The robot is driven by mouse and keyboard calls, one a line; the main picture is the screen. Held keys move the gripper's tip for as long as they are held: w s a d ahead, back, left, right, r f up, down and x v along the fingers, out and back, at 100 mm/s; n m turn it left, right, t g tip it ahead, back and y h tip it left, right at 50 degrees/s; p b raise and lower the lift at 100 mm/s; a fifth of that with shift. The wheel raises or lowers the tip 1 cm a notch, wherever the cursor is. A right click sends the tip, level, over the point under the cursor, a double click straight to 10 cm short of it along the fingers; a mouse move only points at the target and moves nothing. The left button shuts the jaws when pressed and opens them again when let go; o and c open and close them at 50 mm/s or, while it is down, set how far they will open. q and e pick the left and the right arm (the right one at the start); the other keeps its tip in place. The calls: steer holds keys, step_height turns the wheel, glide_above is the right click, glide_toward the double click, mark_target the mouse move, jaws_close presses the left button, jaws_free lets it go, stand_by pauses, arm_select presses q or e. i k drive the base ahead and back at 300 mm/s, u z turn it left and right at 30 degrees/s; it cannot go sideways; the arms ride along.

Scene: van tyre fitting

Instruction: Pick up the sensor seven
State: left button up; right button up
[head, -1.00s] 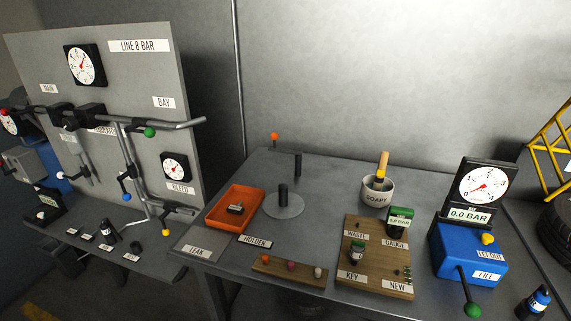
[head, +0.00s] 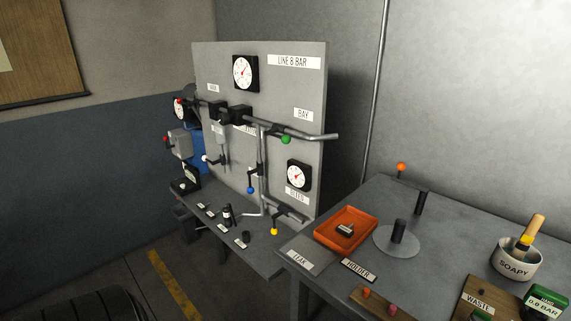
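No label reading seven is legible, so I cannot tell which thing is sensor seven. A small dark block (head: 344,230) with a pale label lies in the orange tray (head: 360,218) on the grey bench; its marking is too small to read. Neither of my grippers is in view.
The gauge board (head: 265,90) with pipes and coloured valve knobs rises behind the shelf. The bench holds a round plate with a black post (head: 398,232), a SOAPY pot (head: 515,260) and a wooden board (head: 480,297). A tyre (head: 85,306) lies at lower left.

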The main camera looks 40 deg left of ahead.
mark_target(201, 207)
steer(key=u, duration=3.55)
steer(key=i, duration=1.9)
steer(key=z, duration=3.65)
